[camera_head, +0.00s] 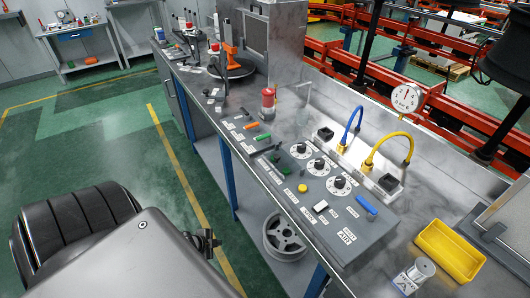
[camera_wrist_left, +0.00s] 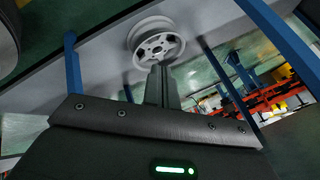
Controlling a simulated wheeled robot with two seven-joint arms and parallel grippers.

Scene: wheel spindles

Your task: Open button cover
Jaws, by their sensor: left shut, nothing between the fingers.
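A sloped grey control panel (camera_head: 318,215) on the workbench carries black dials, small labels, a yellow button (camera_head: 303,188) and a blue handle (camera_head: 366,204). A dark piece over a green base (camera_head: 283,165) is near the panel's left part. I cannot tell for sure which part is the button cover. My left gripper (camera_head: 208,243) is in front of the bench, left of the panel and apart from it. In the left wrist view its fingers (camera_wrist_left: 159,85) are together and empty. My right gripper is not in view.
A red cylinder (camera_head: 268,98) stands behind the panel. Blue and yellow hoses (camera_head: 388,140) arch over the bench. A yellow bin (camera_head: 449,251) is at the right. A wheel rim (camera_head: 284,235) lies below the bench, also seen in the left wrist view (camera_wrist_left: 157,42). Green floor lies open at left.

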